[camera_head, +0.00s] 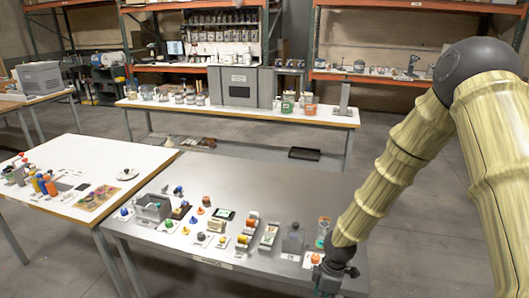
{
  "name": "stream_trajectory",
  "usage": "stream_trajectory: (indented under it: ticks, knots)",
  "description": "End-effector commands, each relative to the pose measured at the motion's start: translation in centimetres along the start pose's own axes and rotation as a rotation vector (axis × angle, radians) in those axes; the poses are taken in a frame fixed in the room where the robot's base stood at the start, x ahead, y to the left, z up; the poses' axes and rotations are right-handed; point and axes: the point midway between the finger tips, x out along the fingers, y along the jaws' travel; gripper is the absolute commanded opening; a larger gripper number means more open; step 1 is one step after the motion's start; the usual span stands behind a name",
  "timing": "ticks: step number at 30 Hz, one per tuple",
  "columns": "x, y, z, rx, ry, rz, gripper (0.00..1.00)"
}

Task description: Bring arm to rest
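My arm enters at the right edge and bends down and to the left in front of the grey table (270,176). My gripper (328,285) is at its lower end, at the bottom of the head view, by the table's near right part. It is small and dark there, and its fingertips are partly cut off or hidden. I cannot tell whether it is open or shut, or whether it holds anything. A clear container with green and orange parts (322,232) stands just beyond it, and a small orange item (315,258) is just left of it.
Several small coloured items and holders stand along the grey table, including a grey open box (152,208) and a dark block (293,240). A white table (90,150) adjoins at left. A long bench (200,112) and shelves stand behind. The grey table's back right is clear.

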Motion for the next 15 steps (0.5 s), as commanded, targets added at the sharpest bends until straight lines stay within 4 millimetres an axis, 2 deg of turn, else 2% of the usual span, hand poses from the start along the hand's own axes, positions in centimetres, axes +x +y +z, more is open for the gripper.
stream_trajectory:
  ticks: [1,5,8,12,15]
  knots:
    - [1.5,-1.2,0.1,0.042,0.01,-0.014,0.51]
    - [5.3,-4.5,0.5,0.196,0.043,-0.041,0.51]
    - [9.2,-8.3,1.4,0.376,0.065,-0.065,0.51]
    - [13.8,-13.7,3.4,0.66,0.073,-0.073,0.51]
    - [16.4,-17.4,5.4,0.857,0.06,-0.059,0.51]
